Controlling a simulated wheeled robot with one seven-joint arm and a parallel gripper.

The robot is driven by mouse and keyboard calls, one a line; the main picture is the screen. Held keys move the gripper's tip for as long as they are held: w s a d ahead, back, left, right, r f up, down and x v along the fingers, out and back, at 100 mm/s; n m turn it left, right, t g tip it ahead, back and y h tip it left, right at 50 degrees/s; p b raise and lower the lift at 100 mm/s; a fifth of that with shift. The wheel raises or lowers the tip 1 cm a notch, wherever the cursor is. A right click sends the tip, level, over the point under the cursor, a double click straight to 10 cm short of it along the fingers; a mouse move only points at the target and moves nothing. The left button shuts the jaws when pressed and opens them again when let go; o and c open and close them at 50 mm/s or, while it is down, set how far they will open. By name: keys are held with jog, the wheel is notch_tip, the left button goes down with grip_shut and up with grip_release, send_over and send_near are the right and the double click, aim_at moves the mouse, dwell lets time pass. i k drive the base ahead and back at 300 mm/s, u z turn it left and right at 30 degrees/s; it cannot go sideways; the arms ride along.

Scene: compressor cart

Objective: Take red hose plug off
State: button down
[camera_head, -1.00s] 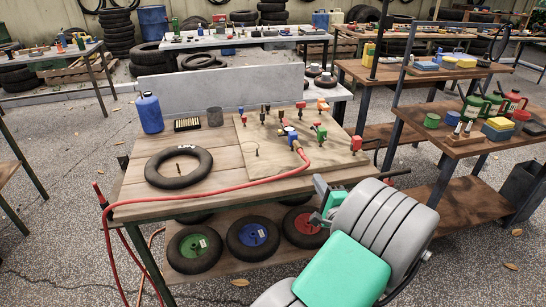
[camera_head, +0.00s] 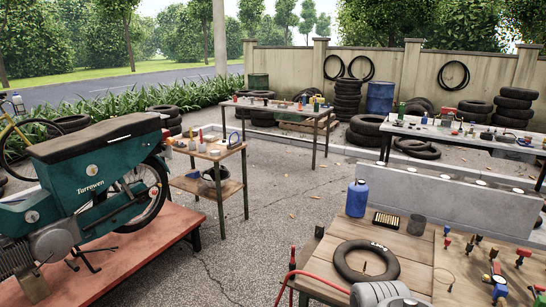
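The red hose (camera_head: 312,276) shows at the bottom, bending over the near left edge of the wooden workbench (camera_head: 409,249). It runs right until my grey arm link covers it. At the lower right is a board (camera_head: 455,262) with several small coloured fittings. The hose's plug end cannot be made out, and the board is cut off by the frame edge. My gripper is out of view; only part of my arm shows at the bottom.
A black tyre ring (camera_head: 346,262), a blue jug (camera_head: 357,198) and a dark tray (camera_head: 386,220) sit on the workbench. A teal motorbike (camera_head: 95,185) stands on a red platform (camera_head: 125,262) at left. Clear paved floor lies between platform and workbench.

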aim_at(292, 264)
jog(key=u, duration=0.15)
jog(key=k, duration=0.45)
jog(key=u, duration=1.4)
jog(key=i, duration=1.1)
jog(key=u, duration=0.15)
